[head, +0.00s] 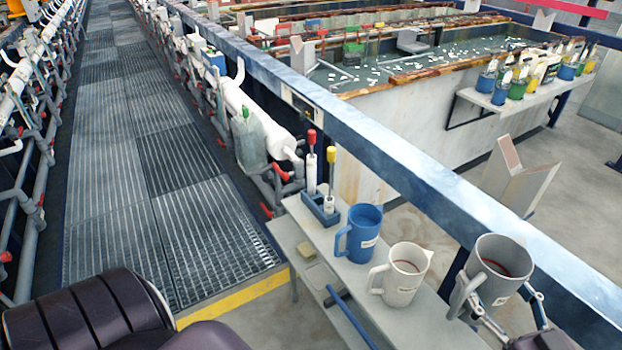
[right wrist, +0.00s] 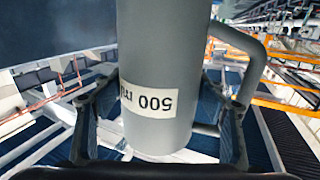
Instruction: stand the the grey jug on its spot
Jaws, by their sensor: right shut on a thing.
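The grey jug (head: 495,283) is at the lower right of the head view, upright or nearly so, with its handle to the left and reddish-brown inside. My right gripper (head: 505,312) is shut on its body from the near side. In the right wrist view the jug (right wrist: 158,60) fills the middle between the two fingers (right wrist: 162,112); its "500 ml" label appears upside down. The jug is by the right end of the shelf; whether its base touches anything is hidden. Its spot cannot be told apart. My left gripper is not in view.
On the grey shelf (head: 330,262) stand a white jug (head: 405,272), a blue jug (head: 361,232) and a blue holder (head: 322,208) with red- and yellow-topped tools. The blue rail (head: 400,150) runs just behind. A lower shelf holds a sponge-like block (head: 316,277).

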